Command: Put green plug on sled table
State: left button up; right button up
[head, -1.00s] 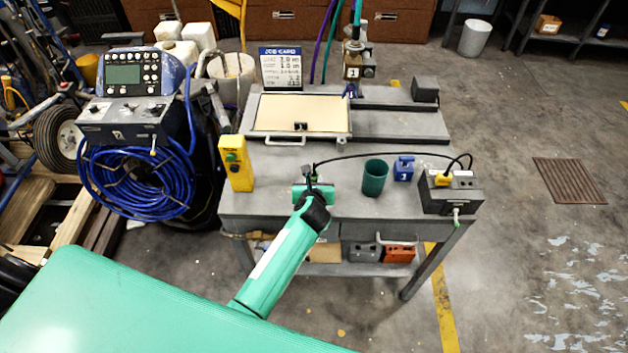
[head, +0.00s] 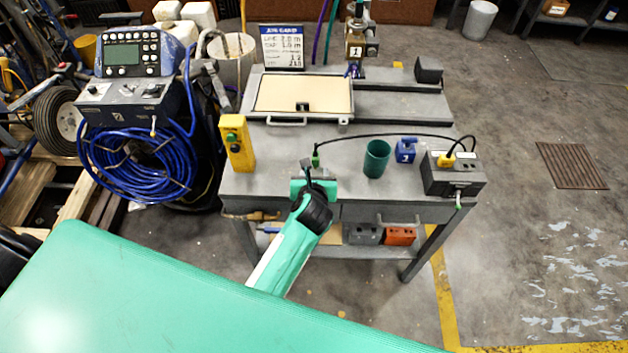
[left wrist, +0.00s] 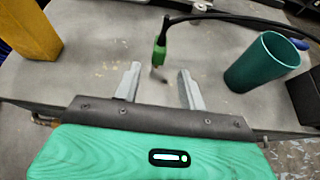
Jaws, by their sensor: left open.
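The green plug (head: 315,159) is on the end of a black cable, over the front part of the grey table (head: 345,190). It also shows in the left wrist view (left wrist: 160,52), roughly upright with its cable end up. Whether its lower end touches the tabletop is hard to tell. My left gripper (head: 314,182) is at the table's front edge. In the left wrist view its two fingers (left wrist: 160,78) are apart and empty, with the plug just beyond their tips and clear of both. My right gripper is not in view.
A dark green cup (head: 376,159), a blue block (head: 405,149) and a black box (head: 452,176) with a yellow plug stand to the right. A yellow switch box (head: 236,143) stands left. A cream panel (head: 303,94) lies behind. The cable arches over the cup.

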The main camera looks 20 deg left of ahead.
pick_arm(q)
jog(key=shift+v, duration=1.95)
